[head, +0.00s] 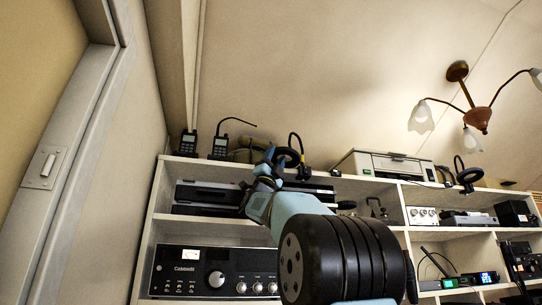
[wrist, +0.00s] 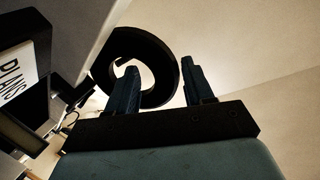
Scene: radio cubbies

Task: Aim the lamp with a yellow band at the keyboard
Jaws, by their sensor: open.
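My gripper (head: 271,160) is raised at the top shelf in the head view, beside a black lamp (head: 287,156) with a round head and a curved neck. In the wrist view my gripper (wrist: 160,66) is open, its two dark fingers apart. The black ring-shaped lamp head (wrist: 168,62) shows behind and between the fingers; I cannot tell whether they touch it. A second black lamp (head: 468,176) stands further right on the top shelf. No yellow band can be made out on either lamp. I cannot make out a keyboard.
White cubby shelves (head: 209,226) hold radios and other equipment. Two handheld radios (head: 188,142) stand left on top, and a pale boxy device (head: 385,165) stands between the lamps. A ceiling lamp (head: 477,117) hangs upper right. A door frame (head: 75,150) is at left.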

